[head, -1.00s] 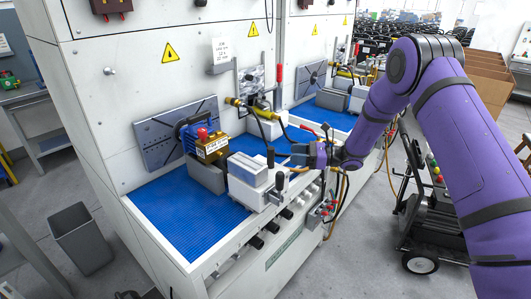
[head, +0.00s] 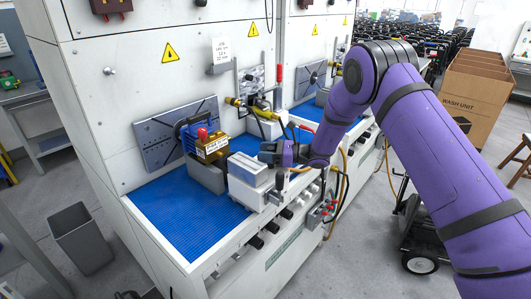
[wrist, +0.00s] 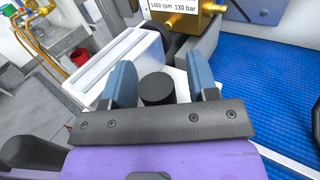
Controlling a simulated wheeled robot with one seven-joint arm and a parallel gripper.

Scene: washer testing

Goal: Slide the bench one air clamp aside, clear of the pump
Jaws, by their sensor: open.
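The bench one air clamp (head: 247,172) is a white block on the blue mat, close to the right side of the pump. In the wrist view its white body (wrist: 125,68) is ribbed, with a round black knob (wrist: 157,89) nearby. The pump (head: 208,147), with a blue motor and brass head, sits on a grey block; its brass head (wrist: 185,18) shows at the top of the wrist view. My gripper (head: 268,154) is at the clamp's upper right. In the wrist view my gripper (wrist: 165,84) is open, its blue fingertips on either side of the knob; contact cannot be told.
The blue mat (head: 190,222) is bare in front and left of the pump. Valves and hoses (head: 258,108) stand behind the clamp. Knobs and fittings line the bench's front edge. A second bench bay (head: 325,115) lies further right, and a wheeled cart (head: 425,235) stands on the floor.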

